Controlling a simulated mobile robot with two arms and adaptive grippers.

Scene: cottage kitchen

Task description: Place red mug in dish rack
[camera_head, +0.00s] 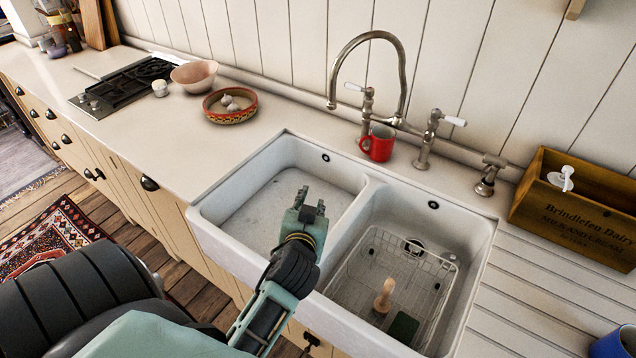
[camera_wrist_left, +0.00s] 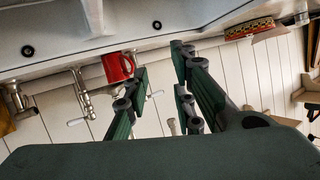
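The red mug (camera_head: 378,143) stands upright on the counter behind the sink, at the foot of the tap. It also shows in the left wrist view (camera_wrist_left: 117,66), beside my left fingers and partly behind one of them. The dish rack (camera_head: 449,263) is a white wire basket in the right sink basin, holding a wooden-handled brush (camera_head: 383,297) and a dark green block (camera_head: 403,328). My left gripper (camera_head: 312,207) is over the left basin, in front of the mug and apart from it. Its fingers (camera_wrist_left: 160,65) are spread and empty. My right gripper is not in view.
The curved tap (camera_head: 403,75) and its handles rise around the mug. A wooden crate (camera_head: 580,215) stands at the right, and a blue vessel (camera_head: 617,343) at the lower right edge. A patterned bowl (camera_head: 230,116) sits left of the sink. The left basin (camera_head: 265,215) looks empty.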

